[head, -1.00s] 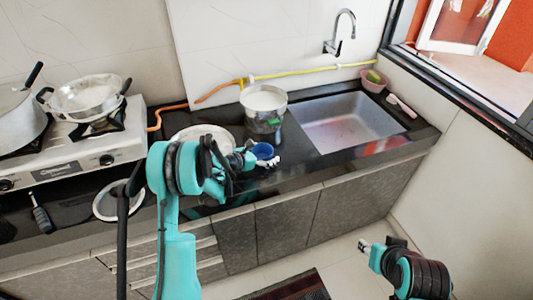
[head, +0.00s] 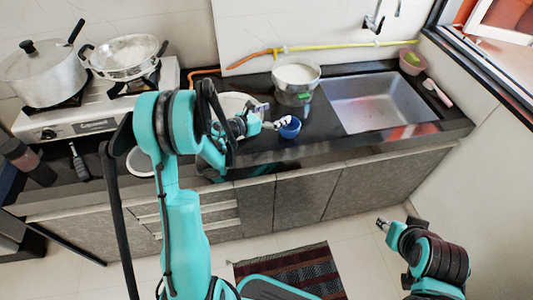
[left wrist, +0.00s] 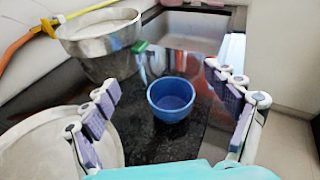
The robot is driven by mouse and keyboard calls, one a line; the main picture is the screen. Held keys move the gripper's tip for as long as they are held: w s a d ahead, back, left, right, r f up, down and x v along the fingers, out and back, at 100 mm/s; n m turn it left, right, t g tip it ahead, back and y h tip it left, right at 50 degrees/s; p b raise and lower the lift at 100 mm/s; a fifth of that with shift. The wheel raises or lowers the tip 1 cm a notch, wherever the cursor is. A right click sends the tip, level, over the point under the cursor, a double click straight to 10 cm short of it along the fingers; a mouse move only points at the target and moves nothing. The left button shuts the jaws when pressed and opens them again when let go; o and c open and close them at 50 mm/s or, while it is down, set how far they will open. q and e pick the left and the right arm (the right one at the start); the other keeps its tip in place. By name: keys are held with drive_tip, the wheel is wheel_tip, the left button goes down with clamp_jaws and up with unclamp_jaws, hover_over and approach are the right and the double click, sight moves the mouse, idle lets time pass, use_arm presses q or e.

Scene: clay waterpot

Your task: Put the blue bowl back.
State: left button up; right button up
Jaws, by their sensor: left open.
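The small blue bowl (head: 290,128) stands upright on the black counter, in front of the metal pot. In the left wrist view the blue bowl (left wrist: 171,98) appears empty and lies ahead, between the two spread finger pairs. My left gripper (head: 272,116) is open and empty, just left of the bowl in the head view. In the left wrist view a gap shows between the bowl and the fingers on each side. My right gripper (head: 383,224) is low at the right, in front of the cabinets and away from the counter; its jaws are too small to read.
The metal pot (head: 296,84) stands behind the bowl, left of the sink (head: 380,103). A pale round dish (left wrist: 50,150) lies beside the left fingers. A pink bowl (head: 412,62) is at the sink's far right corner. Pans stand on the stove (head: 100,115). Counter right of the bowl is clear.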

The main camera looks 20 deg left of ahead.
use_arm(q)
wheel_tip(320, 180, up, 14)
drive_tip(key=n+t+y, duration=0.3)
drive_tip(key=n+t, duration=0.1)
drive_tip(key=n, duration=0.4)
drive_tip(key=s+a+r+n+y, duration=0.4)
drive_tip(key=s+r+n+y, duration=0.3)
drive_tip(key=n, duration=0.8)
drive_tip(key=s+d+f+n+g+h, duration=0.1)
drive_tip(key=s+d+f+n+g, duration=0.4)
drive_tip(key=s, duration=0.7)
drive_tip(key=s+d+f+n+g+h, duration=0.1)
drive_tip(key=s+d+f+n+g, duration=0.4)
drive_tip(key=s+f+n, duration=0.5)
drive_tip(key=shift+s+d+f+n+h, duration=0.2)
drive_tip(key=shift+s+d+n+h, duration=0.25)
drive_tip(key=shift+s+n, duration=0.5)
drive_tip(key=shift+w, duration=0.1)
